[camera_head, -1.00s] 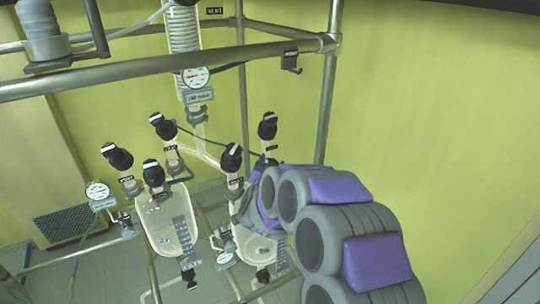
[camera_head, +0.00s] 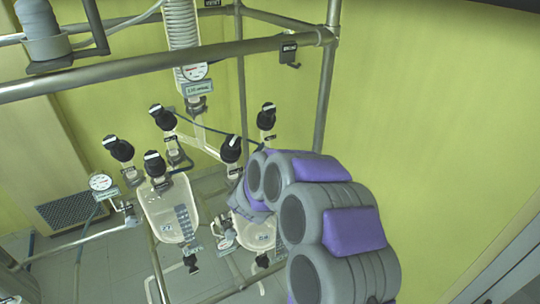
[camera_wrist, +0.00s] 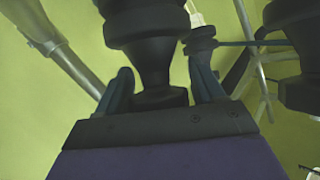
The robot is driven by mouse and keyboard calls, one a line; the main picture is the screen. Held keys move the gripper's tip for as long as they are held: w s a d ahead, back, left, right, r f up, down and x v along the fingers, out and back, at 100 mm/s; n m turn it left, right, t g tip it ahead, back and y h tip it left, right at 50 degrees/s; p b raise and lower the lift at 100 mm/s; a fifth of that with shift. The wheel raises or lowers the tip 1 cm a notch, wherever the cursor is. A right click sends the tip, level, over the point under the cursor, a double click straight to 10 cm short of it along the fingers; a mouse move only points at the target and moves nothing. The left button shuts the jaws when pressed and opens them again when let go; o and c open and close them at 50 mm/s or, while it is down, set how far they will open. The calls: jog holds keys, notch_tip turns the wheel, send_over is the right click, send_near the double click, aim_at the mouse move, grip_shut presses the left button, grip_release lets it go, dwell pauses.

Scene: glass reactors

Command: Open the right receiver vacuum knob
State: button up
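In the wrist view a large black knob (camera_wrist: 152,60) with a narrow neck stands between the two fingers of my gripper (camera_wrist: 163,70). The fingers are apart, one on each side, with gaps beside the neck. In the head view the right receiver (camera_head: 262,236) is partly hidden behind my arm. Two black knobs rise above it: a front one (camera_head: 231,149) and a back one (camera_head: 266,116). My gripper is hidden behind my arm there, close to these knobs. Which of them stands between my fingers I cannot tell. The knob labels are too small to read.
The left receiver (camera_head: 172,213) stands beside the right one, with several black knobs around it. A metal frame bar (camera_head: 150,70) crosses above, and an upright post (camera_head: 328,100) stands behind my arm. Another dark knob (camera_wrist: 298,60) is close at right in the wrist view.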

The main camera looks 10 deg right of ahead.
jog(key=shift+o, duration=0.7)
jog(key=shift+s+a, duration=0.35)
jog(key=shift+s, duration=0.1)
jog(key=b+v, duration=0.1)
jog(key=v, duration=1.5)
jog(key=shift+b, duration=0.35)
jog(key=shift+s, duration=0.1)
